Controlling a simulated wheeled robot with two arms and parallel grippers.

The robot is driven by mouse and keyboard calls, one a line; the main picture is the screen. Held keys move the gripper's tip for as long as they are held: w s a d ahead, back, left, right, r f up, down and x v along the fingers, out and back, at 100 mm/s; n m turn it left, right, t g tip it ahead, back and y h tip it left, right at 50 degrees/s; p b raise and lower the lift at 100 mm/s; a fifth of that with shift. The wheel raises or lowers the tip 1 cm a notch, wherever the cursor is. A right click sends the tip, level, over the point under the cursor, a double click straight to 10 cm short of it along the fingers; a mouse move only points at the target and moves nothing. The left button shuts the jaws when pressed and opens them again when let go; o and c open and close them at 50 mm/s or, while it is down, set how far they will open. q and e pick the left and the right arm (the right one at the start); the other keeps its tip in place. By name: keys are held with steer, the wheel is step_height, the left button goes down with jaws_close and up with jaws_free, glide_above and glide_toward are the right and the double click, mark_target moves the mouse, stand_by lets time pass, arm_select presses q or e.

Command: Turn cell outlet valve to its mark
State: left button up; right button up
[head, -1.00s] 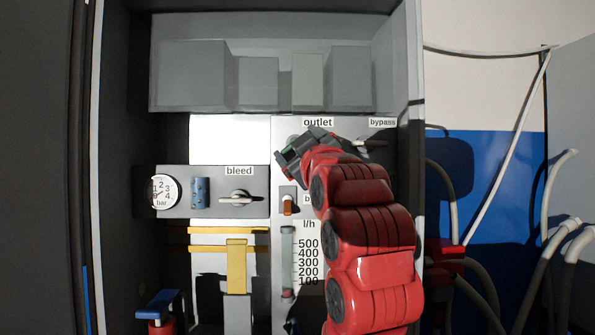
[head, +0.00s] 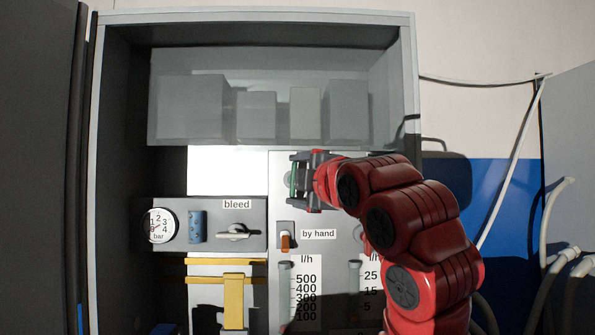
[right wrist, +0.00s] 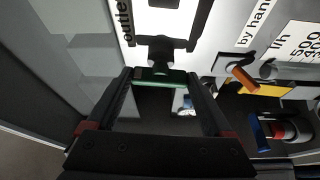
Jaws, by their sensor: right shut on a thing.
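My right gripper (head: 298,182) is at the outlet valve on the upper panel, with its jaws one above the other in the head view. It is shut on the green handle of the cell outlet valve (right wrist: 160,76), which spans between the fingertips in the right wrist view. A green strip of the handle also shows at the jaws in the head view. The "outlet" label (right wrist: 124,22) shows in the right wrist view and is hidden in the head view. I cannot make out the valve's mark. My left gripper is not in view.
A bleed valve (head: 238,232), blue cylinder (head: 198,226) and pressure gauge (head: 161,226) sit left. An orange "by hand" switch (head: 285,241) is just below my gripper. Flow scales and a yellow bracket (head: 233,290) are lower. Cabinet walls and a grey ledge enclose the panel.

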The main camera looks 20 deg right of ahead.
steer(key=shift+n, duration=0.5)
steer(key=shift+p, duration=0.3)
steer(key=o, duration=1.1)
steer(key=shift+a, duration=0.1)
steer(key=shift+o, duration=0.2)
steer(key=s+d+p, duration=0.2)
steer(key=s+p, duration=0.3)
steer(key=s, duration=1.2)
steer(key=shift+s, duration=0.15)
